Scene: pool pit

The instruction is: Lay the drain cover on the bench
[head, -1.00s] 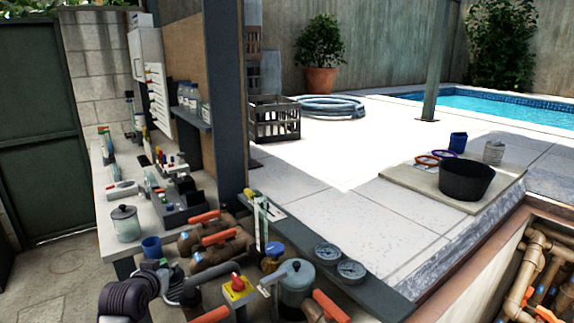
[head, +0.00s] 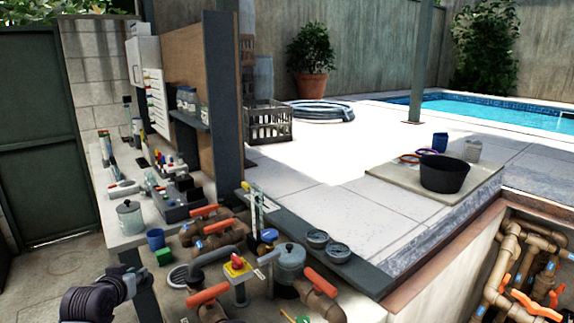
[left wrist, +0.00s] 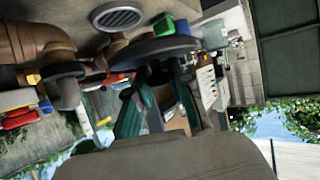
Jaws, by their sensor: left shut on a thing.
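My left gripper (left wrist: 157,78) is shut on a dark, flat, round thing (left wrist: 155,47) that I take to be the drain cover, seen nearly edge-on at the fingertips. In the head view my left arm (head: 95,300) comes in at the lower left, in front of the bench end; the arm largely hides the held thing there. My right gripper is out of view.
A green block (head: 165,256) sits near the grille.

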